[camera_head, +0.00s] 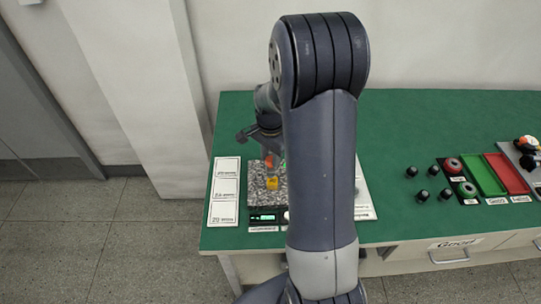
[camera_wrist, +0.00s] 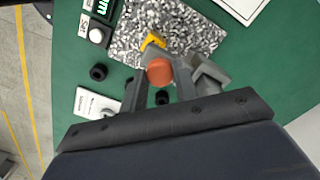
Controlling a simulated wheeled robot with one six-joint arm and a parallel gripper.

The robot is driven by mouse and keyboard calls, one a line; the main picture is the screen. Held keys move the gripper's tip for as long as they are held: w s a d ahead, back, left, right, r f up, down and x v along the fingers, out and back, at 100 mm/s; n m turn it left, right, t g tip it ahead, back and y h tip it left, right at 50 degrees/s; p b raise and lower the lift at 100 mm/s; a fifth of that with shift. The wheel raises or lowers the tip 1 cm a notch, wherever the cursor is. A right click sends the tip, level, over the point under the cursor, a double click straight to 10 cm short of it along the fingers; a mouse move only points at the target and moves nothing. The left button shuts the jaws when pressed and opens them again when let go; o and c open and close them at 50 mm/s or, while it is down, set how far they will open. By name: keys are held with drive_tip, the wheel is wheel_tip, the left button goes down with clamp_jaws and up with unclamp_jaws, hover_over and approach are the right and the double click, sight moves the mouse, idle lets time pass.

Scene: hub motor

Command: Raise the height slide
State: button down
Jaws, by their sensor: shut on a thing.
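The height slide shows an orange-red rounded part (camera_wrist: 160,72) in the wrist view, between the fingers of my gripper (camera_wrist: 167,78). My gripper is shut on it. A yellow part (camera_wrist: 153,41) shows just beyond it, over the speckled granite plate (camera_wrist: 190,30). In the head view, my gripper (camera_head: 268,153) is above the granite plate (camera_head: 257,205) with the yellow part (camera_head: 272,184) below it. My arm hides the right side of the plate there. The gap between the slide and the plate cannot be judged.
A small green-lit display (camera_head: 263,217) stands at the plate's front edge. White label cards (camera_head: 223,190) lie at left on the green table (camera_head: 420,125). Black knobs (camera_head: 422,195), a green tray (camera_head: 482,175) and a red tray (camera_head: 507,173) are at right.

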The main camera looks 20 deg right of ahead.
drive_tip(key=c, duration=1.1)
unclamp_jaws()
wheel_tip(320, 180, up, 11)
drive_tip(key=b, duration=0.1)
drive_tip(key=shift+f, duration=0.15)
wheel_tip(320, 180, down, 11)
drive_tip(key=shift+r+p, duration=0.15)
drive_tip(key=shift+p, duration=0.45)
drive_tip(key=shift+r+p, duration=0.45)
drive_tip(key=shift+p, duration=0.05)
